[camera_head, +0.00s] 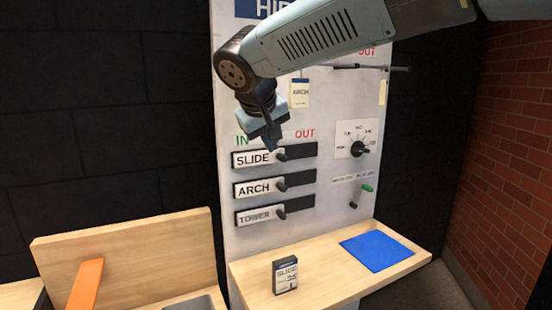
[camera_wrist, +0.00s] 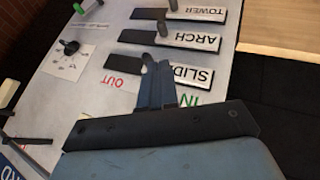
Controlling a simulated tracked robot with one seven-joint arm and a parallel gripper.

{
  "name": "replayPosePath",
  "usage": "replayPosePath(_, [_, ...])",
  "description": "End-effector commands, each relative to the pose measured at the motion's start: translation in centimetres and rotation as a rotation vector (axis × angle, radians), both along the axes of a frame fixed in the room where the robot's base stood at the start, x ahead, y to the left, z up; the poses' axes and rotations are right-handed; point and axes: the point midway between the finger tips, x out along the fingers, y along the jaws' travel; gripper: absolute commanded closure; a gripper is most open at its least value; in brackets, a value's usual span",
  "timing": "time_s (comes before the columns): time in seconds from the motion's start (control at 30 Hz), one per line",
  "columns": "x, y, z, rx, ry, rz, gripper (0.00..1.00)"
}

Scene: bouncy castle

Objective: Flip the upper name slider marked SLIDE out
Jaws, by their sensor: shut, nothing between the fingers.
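The upper name slider marked SLIDE (camera_head: 254,158) sits at the left, IN end of its dark track, its bare track on the right under the red OUT. Its knob (camera_head: 282,157) stands at the plate's right end. My gripper (camera_head: 275,148) is shut and empty, pointing down just above and left of that knob. In the wrist view my gripper (camera_wrist: 157,68) is beside the SLIDE plate (camera_wrist: 196,76), its tips overlapping the knob (camera_wrist: 148,58). I cannot tell whether they touch.
Below are the ARCH slider (camera_head: 254,188) and TOWER slider (camera_head: 256,215), both at the IN end. A rotary dial (camera_head: 358,149) is on the board's right. On the wooden shelf (camera_head: 245,272) are a small SLIDE box (camera_head: 285,275) and a blue mat (camera_head: 378,250).

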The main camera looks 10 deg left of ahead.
Motion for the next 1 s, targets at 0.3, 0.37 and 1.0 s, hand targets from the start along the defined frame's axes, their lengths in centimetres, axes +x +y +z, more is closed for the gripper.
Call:
replayPosePath(0.3, [0.0, 3.8, 0.3, -0.013, -0.03, 0.035, 1.0])
replayPosePath(0.37, [0.0, 3.7, 0.3, -0.013, -0.029, 0.034, 1.0])
replayPosePath(1.0, [3.5, 3.1, -4.0, -0.015, -0.026, 0.033, 1.0])
